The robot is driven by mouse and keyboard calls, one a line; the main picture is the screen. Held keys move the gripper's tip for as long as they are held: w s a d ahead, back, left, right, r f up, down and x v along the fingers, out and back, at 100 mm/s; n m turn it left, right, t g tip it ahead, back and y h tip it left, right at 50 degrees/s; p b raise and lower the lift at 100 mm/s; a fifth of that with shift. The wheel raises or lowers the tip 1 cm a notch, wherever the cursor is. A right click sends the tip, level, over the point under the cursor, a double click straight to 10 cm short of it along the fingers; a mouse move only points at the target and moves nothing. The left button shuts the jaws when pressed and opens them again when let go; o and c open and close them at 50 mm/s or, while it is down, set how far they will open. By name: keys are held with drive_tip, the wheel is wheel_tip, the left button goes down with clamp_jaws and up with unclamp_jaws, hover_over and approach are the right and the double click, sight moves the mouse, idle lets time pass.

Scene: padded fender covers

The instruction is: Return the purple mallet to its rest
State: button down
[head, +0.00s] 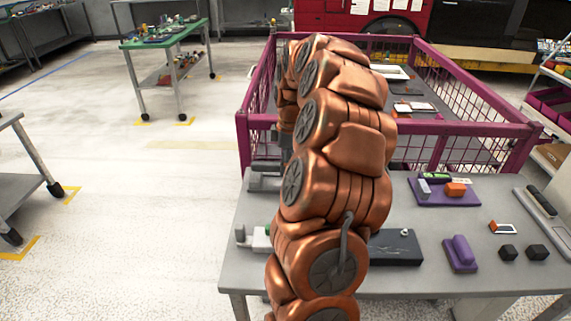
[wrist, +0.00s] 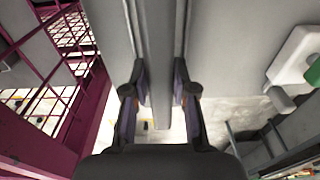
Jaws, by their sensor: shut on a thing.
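In the wrist view my gripper (wrist: 159,88) has its two dark fingers on either side of a long grey bar (wrist: 157,45) and is shut on it. The bar runs up out of the picture. Whether it is part of the mallet I cannot tell, and no purple mallet head shows clearly. In the head view my copper arm hides my gripper and what it holds. A purple rounded block on a purple base (head: 460,254) sits on the grey table (head: 410,284). I cannot tell whether that is the rest.
A magenta mesh cage (head: 450,128) stands behind the table. The floor at left is largely clear.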

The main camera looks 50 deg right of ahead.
drive_tip(key=shift+f+b, duration=0.35)
drive_tip(key=shift+f, duration=0.5)
drive_tip(key=c, duration=0.8)
unclamp_jaws()
drive_tip(key=shift+c, duration=0.2)
drive_tip(key=shift+o, duration=0.3)
drive_tip(key=o, duration=0.5)
drive_tip(key=shift+r+p, duration=1.25)
drive_tip(key=shift+r, duration=2.75)
